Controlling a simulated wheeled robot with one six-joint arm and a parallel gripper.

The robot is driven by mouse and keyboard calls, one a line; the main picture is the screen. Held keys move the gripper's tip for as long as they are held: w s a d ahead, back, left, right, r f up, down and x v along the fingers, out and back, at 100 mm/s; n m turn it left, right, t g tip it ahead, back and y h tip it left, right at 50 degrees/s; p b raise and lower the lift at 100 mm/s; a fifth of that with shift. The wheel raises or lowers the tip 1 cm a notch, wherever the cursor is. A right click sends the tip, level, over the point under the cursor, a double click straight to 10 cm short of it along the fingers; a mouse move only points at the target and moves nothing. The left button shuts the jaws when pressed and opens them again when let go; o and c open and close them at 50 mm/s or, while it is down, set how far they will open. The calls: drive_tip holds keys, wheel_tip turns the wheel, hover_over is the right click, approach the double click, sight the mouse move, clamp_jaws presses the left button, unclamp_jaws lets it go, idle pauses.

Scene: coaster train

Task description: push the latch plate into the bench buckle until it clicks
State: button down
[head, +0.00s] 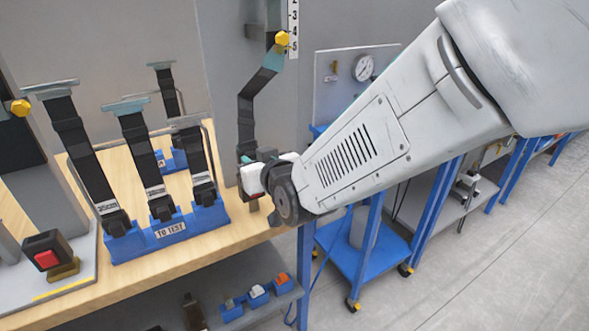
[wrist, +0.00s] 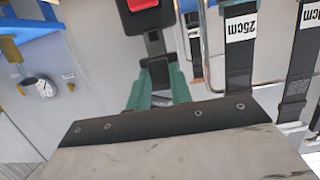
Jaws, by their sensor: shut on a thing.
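My gripper (head: 251,170) is at the right end of the bench, right of the blue tray. In the wrist view its teal fingers (wrist: 158,88) are shut on a dark strap piece (wrist: 155,45), with a black, red-buttoned end (wrist: 143,12) beyond them. In the head view a black strap (head: 246,112) runs from a yellow knob down to the gripper; its join with the held piece is hidden. The bench buckle (head: 43,247), dark with a red button, sits at the far left on a grey plate, well apart from my gripper. I cannot make out a latch plate in my grip.
A blue tray (head: 170,232) marked TO TEST holds several upright black straps with pale metal tops. Another strap stands behind. A yellow knob (head: 282,38) and number scale (head: 293,20) are above my gripper.

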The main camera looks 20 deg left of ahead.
drive_tip(key=shift+f, duration=1.25)
drive_tip(key=c, duration=1.2)
unclamp_jaws()
drive_tip(key=shift+o, duration=0.2)
drive_tip(key=v, duration=0.7)
drive_tip(key=shift+s+d, duration=0.25)
drive_tip(key=shift+d, duration=0.05)
drive_tip(key=shift+r, duration=0.15)
